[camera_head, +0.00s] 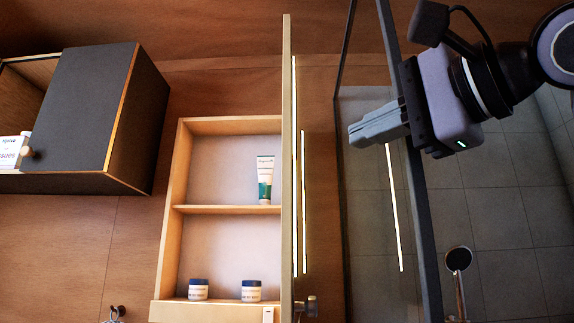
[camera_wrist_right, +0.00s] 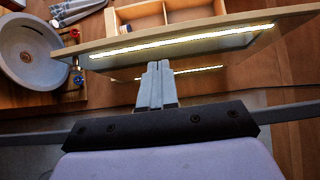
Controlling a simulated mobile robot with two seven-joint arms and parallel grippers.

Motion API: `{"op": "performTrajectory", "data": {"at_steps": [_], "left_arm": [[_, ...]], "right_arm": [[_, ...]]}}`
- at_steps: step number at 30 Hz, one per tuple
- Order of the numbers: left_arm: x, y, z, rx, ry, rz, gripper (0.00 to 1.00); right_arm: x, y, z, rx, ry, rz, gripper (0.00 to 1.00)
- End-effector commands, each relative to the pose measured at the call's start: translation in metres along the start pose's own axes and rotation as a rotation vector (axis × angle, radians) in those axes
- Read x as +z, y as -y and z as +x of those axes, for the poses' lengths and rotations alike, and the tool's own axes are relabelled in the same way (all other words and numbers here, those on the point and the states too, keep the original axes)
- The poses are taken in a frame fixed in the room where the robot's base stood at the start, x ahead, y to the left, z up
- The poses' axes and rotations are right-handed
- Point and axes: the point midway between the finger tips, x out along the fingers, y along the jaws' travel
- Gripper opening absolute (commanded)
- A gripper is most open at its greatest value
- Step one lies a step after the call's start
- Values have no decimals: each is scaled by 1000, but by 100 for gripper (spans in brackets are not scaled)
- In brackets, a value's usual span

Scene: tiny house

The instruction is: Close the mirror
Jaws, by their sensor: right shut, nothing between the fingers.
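The mirror (camera_head: 287,165) is a door standing open, seen nearly edge-on at the right side of an open wooden shelf cabinet (camera_head: 172,215). In the right wrist view, the mirror (camera_wrist_right: 225,42) shows its face with a lit strip along it. My right gripper (camera_head: 352,136) is shut and empty, to the right of the mirror with a gap in the head view. In the right wrist view, the fingertips (camera_wrist_right: 158,66) point toward the mirror's face; whether they touch it cannot be told. My left gripper is not in view.
The cabinet holds a tube (camera_head: 265,180) and two jars (camera_head: 198,289). A dark wall cabinet (camera_head: 85,110) with a tissue box (camera_head: 12,151) is at the left. A dark-framed glass partition (camera_head: 425,245) and a shower head (camera_head: 458,258) are at the right. A round basin (camera_wrist_right: 32,55) shows in the wrist view.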

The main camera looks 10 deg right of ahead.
Motion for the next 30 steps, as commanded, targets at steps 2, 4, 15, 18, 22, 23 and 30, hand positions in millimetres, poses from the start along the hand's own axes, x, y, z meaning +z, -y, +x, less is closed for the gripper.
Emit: {"op": "performTrajectory", "data": {"at_steps": [2,4,15,18,22,23,30], "left_arm": [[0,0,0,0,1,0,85],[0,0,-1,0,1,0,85],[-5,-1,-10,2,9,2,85],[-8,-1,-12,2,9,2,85],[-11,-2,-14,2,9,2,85],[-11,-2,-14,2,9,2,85],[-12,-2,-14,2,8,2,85]], "right_arm": [[1,1,-1,-3,-1,-3,0],[1,2,1,-3,-1,-4,0],[1,3,59,1,1,-2,0],[1,2,76,0,1,-2,0],[1,2,90,-1,1,-1,0],[1,2,93,-1,1,-1,0],[1,1,99,-2,0,-2,0]]}}
